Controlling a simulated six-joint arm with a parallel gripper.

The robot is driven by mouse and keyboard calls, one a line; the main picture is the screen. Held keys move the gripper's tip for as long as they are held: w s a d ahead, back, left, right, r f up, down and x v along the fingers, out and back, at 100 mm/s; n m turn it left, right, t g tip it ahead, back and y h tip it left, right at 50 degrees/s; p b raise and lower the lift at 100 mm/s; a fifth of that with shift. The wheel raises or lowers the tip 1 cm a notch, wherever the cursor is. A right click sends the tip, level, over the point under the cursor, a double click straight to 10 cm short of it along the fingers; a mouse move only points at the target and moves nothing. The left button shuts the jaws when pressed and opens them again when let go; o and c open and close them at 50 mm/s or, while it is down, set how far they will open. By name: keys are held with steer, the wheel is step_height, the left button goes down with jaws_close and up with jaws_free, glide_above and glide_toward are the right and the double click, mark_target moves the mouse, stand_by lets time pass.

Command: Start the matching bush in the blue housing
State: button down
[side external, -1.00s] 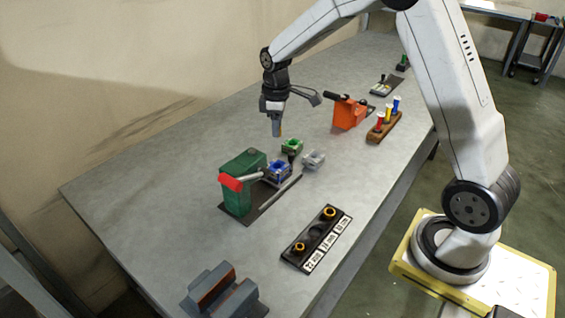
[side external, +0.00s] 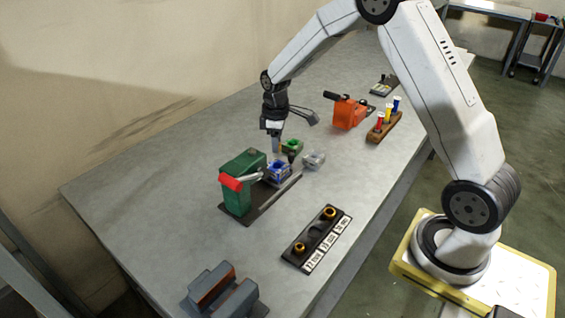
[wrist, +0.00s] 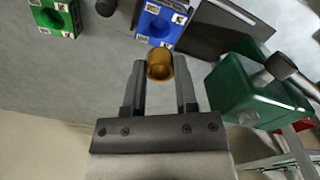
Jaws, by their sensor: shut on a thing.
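My gripper (side external: 276,147) is shut on a brass-coloured bush and hangs just behind the blue housing. In the wrist view my gripper's fingers (wrist: 160,85) clasp the bush (wrist: 160,66) at their tips. The blue housing (side external: 279,169) sits beside the green press on its dark base. In the wrist view the blue housing (wrist: 163,20) lies just beyond the bush, its round bore showing in its top. The bush appears short of the bore, overlapping the housing's near edge in the picture; I cannot tell its height. The bush rack (side external: 328,228) holds two bushes, with an empty middle place.
The green press (side external: 242,183) with a red-ended lever stands close left of the blue housing; it shows in the wrist view (wrist: 250,85) at right. A green housing (side external: 292,146) and a grey housing (side external: 314,159) are nearby. An orange tool (side external: 348,113) stands farther back.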

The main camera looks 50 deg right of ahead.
steer(key=shift+f, duration=2.45)
steer(key=shift+f, duration=0.65)
stand_by(1.3)
jaws_free()
steer(key=shift+s, duration=0.1)
stand_by(0.4)
steer(key=shift+r, duration=3.55)
